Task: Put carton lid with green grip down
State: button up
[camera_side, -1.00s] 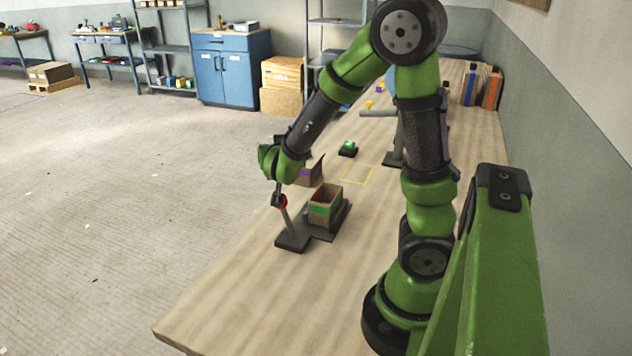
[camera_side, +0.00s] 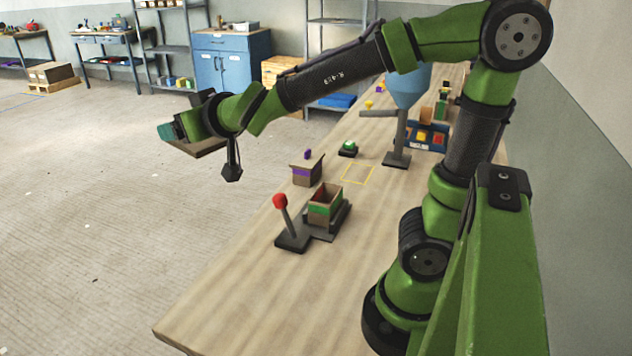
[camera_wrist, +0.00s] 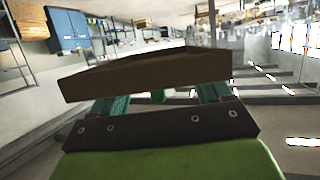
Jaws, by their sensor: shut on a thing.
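My gripper (camera_side: 172,135) is raised in the air to the left of the table, over the floor. It is shut on the brown carton lid (camera_side: 200,149), which hangs tilted at the gripper. In the wrist view the lid (camera_wrist: 145,78) fills the middle as a broad brown slab. Its small green grip (camera_wrist: 158,97) shows between the two teal fingers. An open carton with a green band (camera_side: 325,208) stands upright in a dark fixture (camera_side: 341,218) on the table. A yellow outlined square (camera_side: 358,174) on the table is empty.
A red-knobbed lever (camera_side: 281,204) stands beside the green-banded carton. A purple-banded carton (camera_side: 307,173) with open flaps is behind it. A green button (camera_side: 348,146) and a hopper stand (camera_side: 398,155) are farther back. The table's near left part is clear.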

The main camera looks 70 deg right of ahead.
jog(key=shift+f, duration=0.15)
jog(key=shift+w+d+f, duration=0.1)
jog(key=shift+d+f, duration=0.05)
jog(key=shift+f, duration=0.15)
jog(key=d+f+m+g+h, duration=0.2)
jog(key=d+f+m+h, duration=0.1)
jog(key=d+f, duration=0.45)
jog(key=m+g+h, duration=0.7)
jog(key=m+g, duration=0.4)
jog(key=m, duration=0.1)
send_over(328, 183)
jog(key=s+a, duration=0.1)
jog(key=a, duration=0.2)
notch_tip(328, 183, down, 6)
jog(key=shift+s+f, duration=0.1)
jog(key=shift+s, duration=0.05)
notch_tip(328, 183, down, 10)
jog(key=shift+r, duration=0.15)
jog(key=o, duration=1)
jog(key=shift+c, duration=0.2)
